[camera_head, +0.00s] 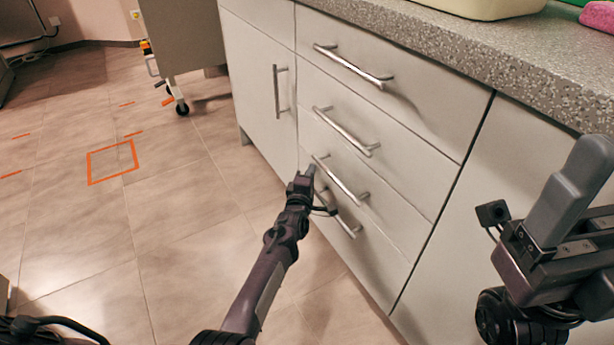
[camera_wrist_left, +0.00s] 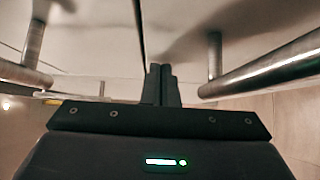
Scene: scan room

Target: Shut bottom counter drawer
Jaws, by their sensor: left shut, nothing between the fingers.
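The bottom counter drawer (camera_head: 368,254) is the lowest in a stack of pale drawers with bar handles. Its front looks about flush with the others; I see no clear gap. Its bar handle (camera_head: 347,226) is partly behind my left gripper (camera_head: 309,172). My left gripper is shut and empty, at the left ends of the lower handles. In the left wrist view its fingers (camera_wrist_left: 161,84) point at the drawer fronts, beside a thin seam and between two handles. Whether the tips touch the front is unclear. My right gripper (camera_head: 575,195) is at the right, before the counter; its jaw gap is not clear.
The speckled countertop (camera_head: 470,50) overhangs the drawers, with a cream container (camera_head: 485,6) and a pink item (camera_head: 598,15) on it. A wheeled cart (camera_head: 185,40) stands back left. The tiled floor (camera_head: 180,220) at left is open, with orange markings (camera_head: 112,161).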

